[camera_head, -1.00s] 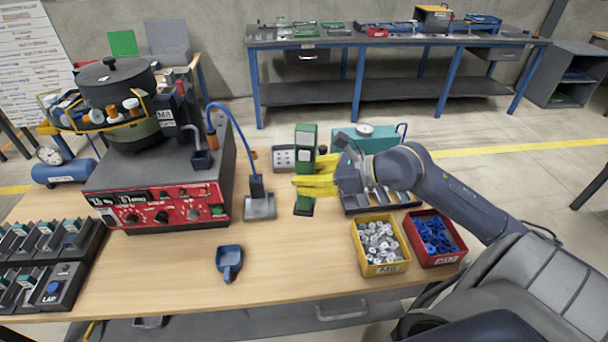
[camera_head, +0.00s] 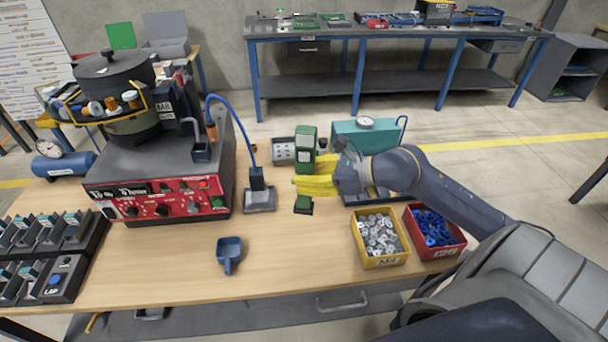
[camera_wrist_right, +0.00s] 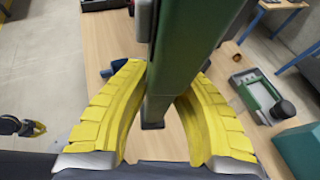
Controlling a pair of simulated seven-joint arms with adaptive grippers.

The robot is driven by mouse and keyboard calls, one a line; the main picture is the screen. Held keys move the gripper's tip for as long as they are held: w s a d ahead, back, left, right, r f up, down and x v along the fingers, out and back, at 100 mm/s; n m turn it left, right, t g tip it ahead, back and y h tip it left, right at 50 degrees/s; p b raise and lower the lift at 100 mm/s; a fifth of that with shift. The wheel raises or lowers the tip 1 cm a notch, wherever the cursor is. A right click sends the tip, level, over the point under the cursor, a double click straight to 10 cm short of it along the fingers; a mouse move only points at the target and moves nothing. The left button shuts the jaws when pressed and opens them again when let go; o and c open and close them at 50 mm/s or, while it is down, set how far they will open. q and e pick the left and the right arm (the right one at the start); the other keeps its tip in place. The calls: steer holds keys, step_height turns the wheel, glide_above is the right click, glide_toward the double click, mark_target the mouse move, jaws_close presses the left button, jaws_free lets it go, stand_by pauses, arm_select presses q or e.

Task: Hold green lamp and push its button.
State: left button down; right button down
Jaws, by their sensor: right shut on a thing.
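The green lamp (camera_head: 305,148) stands upright near the middle of the wooden table, with a green head and a dark green base (camera_head: 304,204). My right gripper (camera_head: 306,185) comes in from the right with its yellow fingers across the lamp's lower stem. In the right wrist view, the yellow fingers (camera_wrist_right: 160,112) lie on both sides of the lamp's green body (camera_wrist_right: 188,50), shut on it. The fingers hide part of the stem. I cannot make out the lamp's button.
A yellow bin of metal parts (camera_head: 381,262) and a red bin of blue parts (camera_head: 462,247) stand front right. A blue scoop (camera_head: 229,262) lies at front. A red-panelled feeder (camera_head: 160,202) fills the left. A teal box with a gauge (camera_head: 385,138) stands behind my right gripper.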

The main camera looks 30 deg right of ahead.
step_height(320, 180, down, 16)
steer(key=shift+r, duration=0.2)
stand_by(5.9)
steer(key=c, duration=1.8)
jaws_free()
jaws_close()
